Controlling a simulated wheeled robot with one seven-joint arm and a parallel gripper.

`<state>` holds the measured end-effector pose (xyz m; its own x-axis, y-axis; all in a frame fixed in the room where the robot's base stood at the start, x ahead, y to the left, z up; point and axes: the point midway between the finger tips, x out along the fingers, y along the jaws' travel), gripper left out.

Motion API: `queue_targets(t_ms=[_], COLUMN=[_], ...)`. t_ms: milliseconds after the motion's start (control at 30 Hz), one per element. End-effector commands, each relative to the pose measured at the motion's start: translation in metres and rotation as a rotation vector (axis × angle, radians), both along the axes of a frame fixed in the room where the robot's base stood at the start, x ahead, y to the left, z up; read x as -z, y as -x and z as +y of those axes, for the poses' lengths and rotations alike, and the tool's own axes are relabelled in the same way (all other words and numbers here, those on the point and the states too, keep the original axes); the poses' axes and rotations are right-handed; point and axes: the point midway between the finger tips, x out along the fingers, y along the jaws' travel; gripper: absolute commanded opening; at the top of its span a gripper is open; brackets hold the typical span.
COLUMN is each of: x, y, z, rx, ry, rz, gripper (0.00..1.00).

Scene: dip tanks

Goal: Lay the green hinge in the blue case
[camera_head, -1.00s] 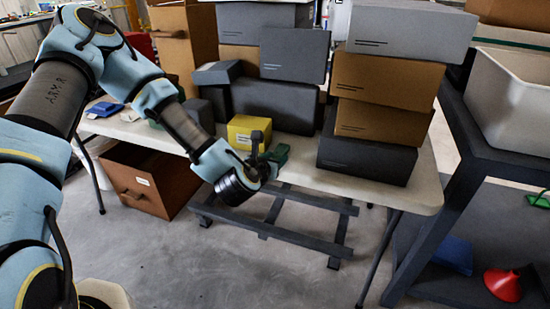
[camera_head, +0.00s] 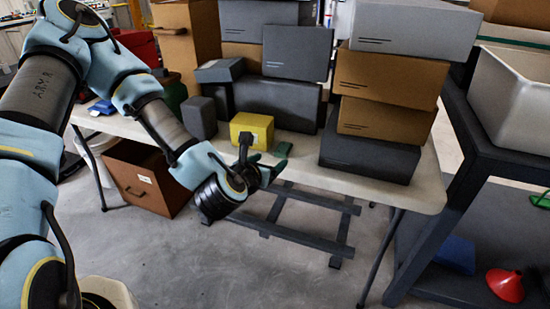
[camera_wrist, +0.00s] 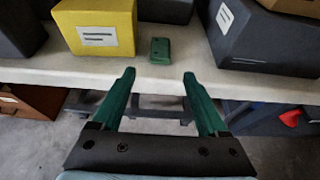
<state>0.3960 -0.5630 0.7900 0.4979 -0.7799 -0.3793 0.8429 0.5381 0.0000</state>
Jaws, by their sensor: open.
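The green hinge (camera_wrist: 160,50) looks like a small green block lying near the table's front edge in the wrist view, just right of a yellow box. My gripper (camera_wrist: 159,73) is open and empty, its two green fingers pointing toward the table with the hinge beyond the gap between their tips. In the head view my gripper (camera_head: 264,154) is at the table's front edge, and it partly hides the hinge's area. A flat blue thing (camera_head: 102,107) lies on the table's left end; I cannot tell if it is the blue case.
The yellow box (camera_head: 252,131) stands beside the hinge. Dark and brown boxes (camera_head: 384,125) are stacked on the right of the table. A dark shelf at right holds a grey bin (camera_head: 515,95), a blue object (camera_head: 455,253) and a red funnel (camera_head: 505,284). The floor in front is clear.

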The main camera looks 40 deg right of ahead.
Motion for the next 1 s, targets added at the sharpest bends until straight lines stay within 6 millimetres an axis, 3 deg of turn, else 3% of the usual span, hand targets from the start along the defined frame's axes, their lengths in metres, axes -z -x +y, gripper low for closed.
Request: queue_targets(t_ms=[33, 200, 667, 1000], x=[-0.01, -0.019, -0.024, -0.022], y=[0.004, 0.014, 0.025, 0.026], z=[0.005, 0.021, 0.04, 0.041], rx=[0.001, -0.001, -0.001, 0.002], ry=[-0.005, -0.003, -0.002, -0.004], rz=[0.005, 0.004, 0.002, -0.002], gripper=[0.77, 0.77, 0.77, 0.77])
